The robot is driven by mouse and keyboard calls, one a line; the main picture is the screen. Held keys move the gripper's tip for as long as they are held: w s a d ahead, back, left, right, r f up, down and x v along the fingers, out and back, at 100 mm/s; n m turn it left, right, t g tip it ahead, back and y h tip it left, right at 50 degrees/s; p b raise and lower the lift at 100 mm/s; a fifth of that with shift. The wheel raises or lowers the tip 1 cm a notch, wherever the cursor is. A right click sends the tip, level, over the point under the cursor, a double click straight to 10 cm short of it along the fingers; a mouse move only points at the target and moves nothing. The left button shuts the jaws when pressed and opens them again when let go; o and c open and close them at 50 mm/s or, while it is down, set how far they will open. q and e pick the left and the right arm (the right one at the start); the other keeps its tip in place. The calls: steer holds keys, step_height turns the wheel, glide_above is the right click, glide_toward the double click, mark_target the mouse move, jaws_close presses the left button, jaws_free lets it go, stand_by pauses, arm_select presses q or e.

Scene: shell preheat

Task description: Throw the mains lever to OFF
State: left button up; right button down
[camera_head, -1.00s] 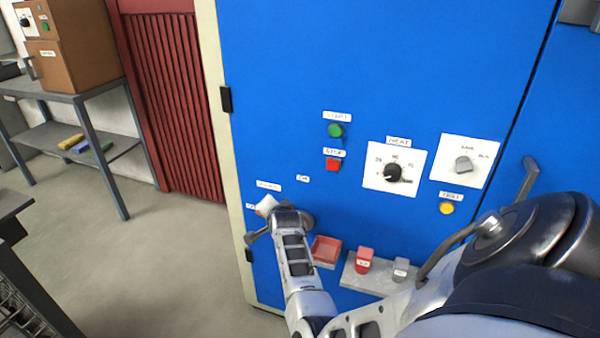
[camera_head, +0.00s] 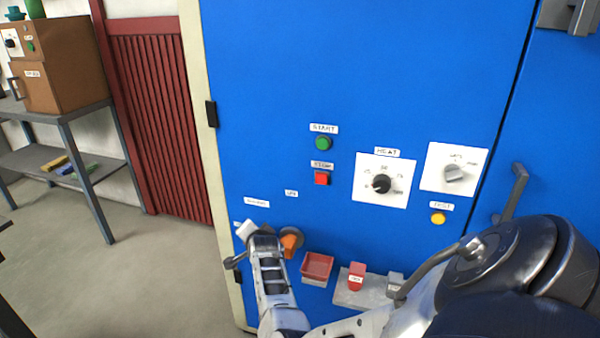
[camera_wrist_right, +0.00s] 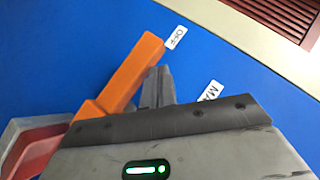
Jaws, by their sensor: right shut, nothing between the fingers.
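The MAINS label (camera_wrist_right: 210,91) is partly covered by my gripper. My left gripper is not in view.
A red tray (camera_head: 317,264) sits just right of the lever, with a grey ledge (camera_head: 350,299) beyond it. START (camera_head: 323,143) and STOP (camera_head: 321,178) buttons and the HEAT dial (camera_head: 381,184) are higher on the blue panel. Open floor lies left.

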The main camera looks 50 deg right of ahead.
stand_by(0.3)
